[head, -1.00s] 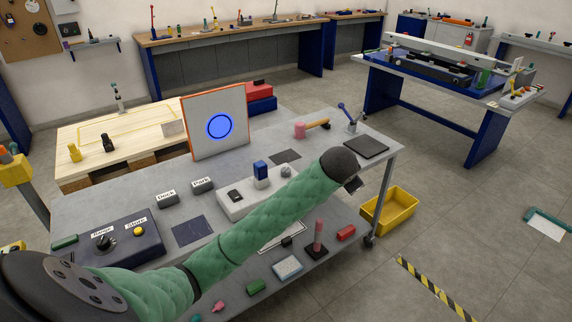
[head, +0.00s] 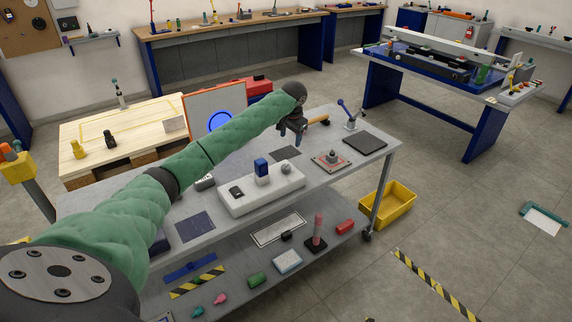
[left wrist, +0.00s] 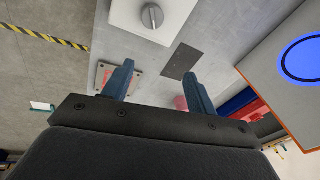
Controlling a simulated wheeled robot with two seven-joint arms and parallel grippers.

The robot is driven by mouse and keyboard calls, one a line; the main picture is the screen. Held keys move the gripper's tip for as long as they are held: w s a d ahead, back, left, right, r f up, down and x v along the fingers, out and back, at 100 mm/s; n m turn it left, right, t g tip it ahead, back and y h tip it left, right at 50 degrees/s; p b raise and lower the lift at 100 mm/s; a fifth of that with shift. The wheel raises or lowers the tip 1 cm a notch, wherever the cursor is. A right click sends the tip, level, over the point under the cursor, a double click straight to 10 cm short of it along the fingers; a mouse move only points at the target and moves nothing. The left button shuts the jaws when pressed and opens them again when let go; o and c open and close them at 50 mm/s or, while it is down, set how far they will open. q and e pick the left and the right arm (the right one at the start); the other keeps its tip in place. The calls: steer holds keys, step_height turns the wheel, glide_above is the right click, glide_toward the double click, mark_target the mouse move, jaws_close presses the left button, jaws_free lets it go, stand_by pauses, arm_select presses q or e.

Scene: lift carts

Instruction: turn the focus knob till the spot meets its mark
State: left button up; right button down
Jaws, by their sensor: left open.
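The focus knob looks to be the small grey round knob (head: 286,168) on the right end of a white box (head: 246,201) on the cart top. The knob also shows in the left wrist view (left wrist: 152,16), its ridge lying along the picture's height. The screen (head: 207,103) with an orange edge carries a blue disc (head: 219,121) with a dark blue ring, partly hidden by my arm. My left gripper (head: 299,137) is open and empty above the cart, beyond the knob, fingers pointing down. My right gripper is out of view.
The white box bears a blue block (head: 261,167) and a black switch (head: 237,191). My arm covers the cart's left part.

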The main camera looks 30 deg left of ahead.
mark_target(286, 165)
arm_select(q)
steer(key=shift+n+g+h, duration=0.6)
steer(key=shift+g, duration=0.1)
steer(key=f, duration=0.1)
steer(key=a+f, duration=0.1)
steer(key=s+f, duration=0.1)
steer(key=f, duration=0.1)
steer(key=shift+a, duration=0.25)
steer(key=shift+s+d+f, duration=0.1)
steer(key=shift+s+f, duration=0.1)
steer(key=shift+s, duration=0.05)
steer(key=shift+s+d+h, duration=0.1)
steer(key=shift+d+h, duration=0.1)
steer(key=shift+h, duration=0.2)
steer(key=shift+s+d+n+g, duration=0.1)
steer(key=shift+s+n+g, duration=0.05)
steer(key=shift+n+g, duration=0.15)
steer(key=shift+f+p, duration=1.4)
steer(key=shift+f, duration=2.45)
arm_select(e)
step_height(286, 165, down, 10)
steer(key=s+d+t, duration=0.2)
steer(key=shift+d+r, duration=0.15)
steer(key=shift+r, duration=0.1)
arm_select(q)
steer(key=shift+c, duration=0.4)
